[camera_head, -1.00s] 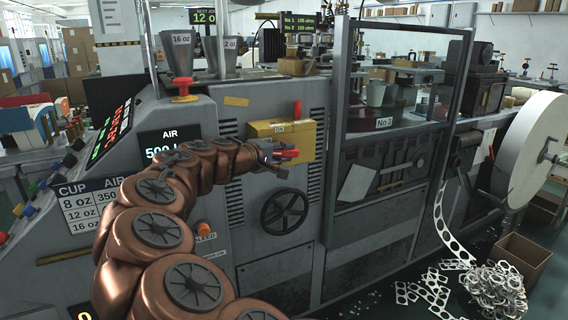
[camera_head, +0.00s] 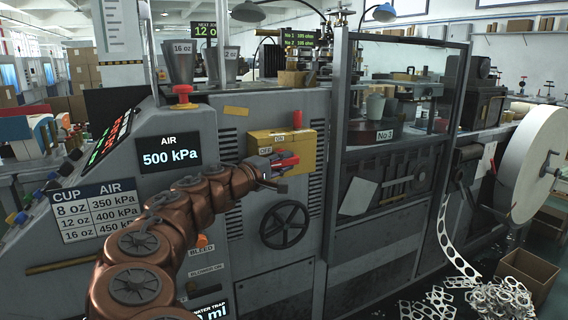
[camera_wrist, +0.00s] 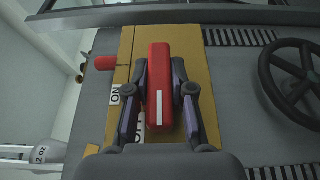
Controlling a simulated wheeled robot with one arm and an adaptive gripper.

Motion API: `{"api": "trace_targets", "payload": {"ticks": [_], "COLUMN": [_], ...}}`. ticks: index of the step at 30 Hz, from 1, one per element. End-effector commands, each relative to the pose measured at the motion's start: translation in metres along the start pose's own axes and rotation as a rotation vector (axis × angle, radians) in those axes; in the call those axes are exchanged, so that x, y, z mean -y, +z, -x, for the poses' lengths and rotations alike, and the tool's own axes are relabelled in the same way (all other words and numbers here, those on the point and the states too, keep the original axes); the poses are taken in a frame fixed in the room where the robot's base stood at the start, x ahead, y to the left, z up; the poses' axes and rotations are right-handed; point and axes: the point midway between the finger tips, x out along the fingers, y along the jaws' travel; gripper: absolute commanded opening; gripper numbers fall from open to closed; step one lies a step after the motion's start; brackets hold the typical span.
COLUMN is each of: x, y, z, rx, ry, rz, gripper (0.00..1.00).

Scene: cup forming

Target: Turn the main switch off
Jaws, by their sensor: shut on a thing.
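The main switch is a yellow box (camera_head: 308,148) on the grey machine front, with an ON label (camera_wrist: 115,95) at its top and an OFF label (camera_head: 265,150) at its left. Its red handle (camera_wrist: 158,65) has a white stripe. In the head view, the handle (camera_head: 286,160) lies roughly level. In the wrist view, the stripe end lies beside the partly hidden OFF label (camera_wrist: 139,128). My gripper (camera_wrist: 159,88) is shut on the handle, one finger on each side. In the head view, my gripper (camera_head: 272,166) is partly hidden by its own wrist.
A black handwheel (camera_head: 285,224) sits below the box. A red piece (camera_head: 297,120) projects above the box. A red mushroom button (camera_head: 183,96) and an air display reading 500 kPa (camera_head: 168,153) are to the left. A guarded frame (camera_head: 342,130) stands to the right.

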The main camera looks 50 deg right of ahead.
Motion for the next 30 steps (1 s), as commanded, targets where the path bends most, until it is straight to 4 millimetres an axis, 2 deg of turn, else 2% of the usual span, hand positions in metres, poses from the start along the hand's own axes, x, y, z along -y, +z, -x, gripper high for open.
{"api": "trace_targets", "payload": {"ticks": [1, 8, 20, 30], "x": [-0.002, -0.001, -0.001, -0.001], "y": [-0.002, -0.002, -0.001, -0.001], "z": [0.001, 0.001, 0.003, 0.038], "rx": [-0.007, -0.006, -0.003, -0.003], "ry": [0.003, 0.002, 0.001, 0.001], "rz": [0.002, 0.002, 0.001, 0.001], "gripper": [0.24, 0.48, 0.48, 0.48]}}
